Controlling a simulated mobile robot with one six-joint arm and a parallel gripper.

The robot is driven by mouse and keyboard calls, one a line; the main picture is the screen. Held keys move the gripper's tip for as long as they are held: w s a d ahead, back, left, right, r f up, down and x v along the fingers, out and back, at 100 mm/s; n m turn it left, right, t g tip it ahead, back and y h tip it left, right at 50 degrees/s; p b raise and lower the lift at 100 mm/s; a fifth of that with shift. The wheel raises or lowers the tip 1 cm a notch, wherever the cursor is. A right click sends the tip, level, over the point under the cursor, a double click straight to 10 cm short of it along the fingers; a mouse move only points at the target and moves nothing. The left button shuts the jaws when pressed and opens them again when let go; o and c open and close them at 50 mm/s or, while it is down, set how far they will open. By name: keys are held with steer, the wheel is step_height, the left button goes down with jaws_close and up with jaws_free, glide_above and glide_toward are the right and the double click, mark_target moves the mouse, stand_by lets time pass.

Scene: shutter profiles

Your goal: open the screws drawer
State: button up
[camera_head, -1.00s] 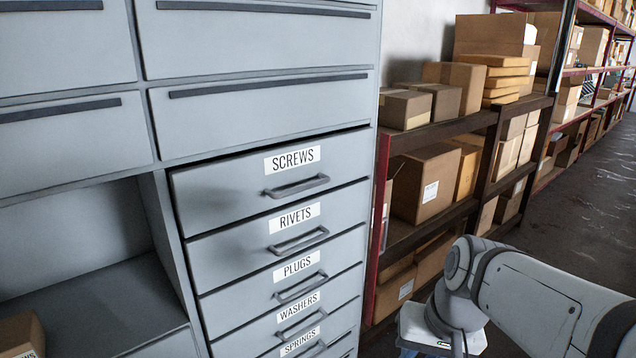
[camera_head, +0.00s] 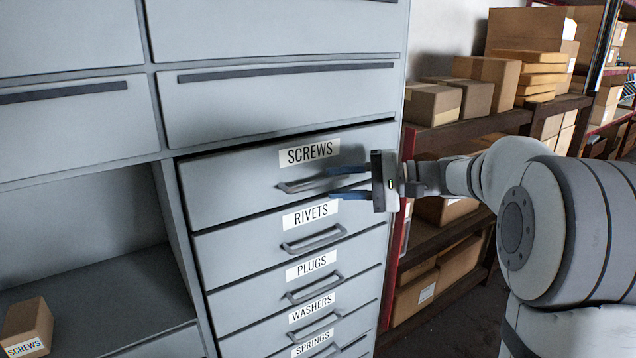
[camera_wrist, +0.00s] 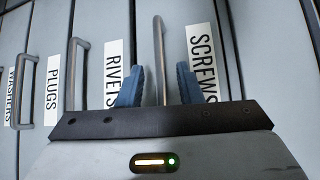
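The screws drawer (camera_head: 232,190) is the top labelled drawer of the grey cabinet, with a white SCREWS label and a grey bar handle (camera_head: 297,187). It looks closed, or nearly flush with the drawers below. My gripper (camera_head: 346,183) is in front of its handle at the right end, with two blue fingers pointing at the drawer face. In the wrist view, my gripper (camera_wrist: 157,86) is open, and the screws handle (camera_wrist: 158,55) runs between the two fingers. The fingers stand apart from the bar on both sides. The SCREWS label (camera_wrist: 202,60) is behind the right finger.
Below are the rivets drawer (camera_head: 235,238), plugs drawer (camera_head: 240,288) and more, each with a handle. An open cubby at left holds a small box (camera_head: 28,325) labelled SCREWS. Shelving with cardboard boxes (camera_head: 432,104) stands right of the cabinet, close behind my arm.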

mark_target(323, 184)
steer(key=shift+x, duration=2.2)
steer(key=shift+w, duration=0.1)
steer(key=shift+c, duration=0.2)
jaws_close()
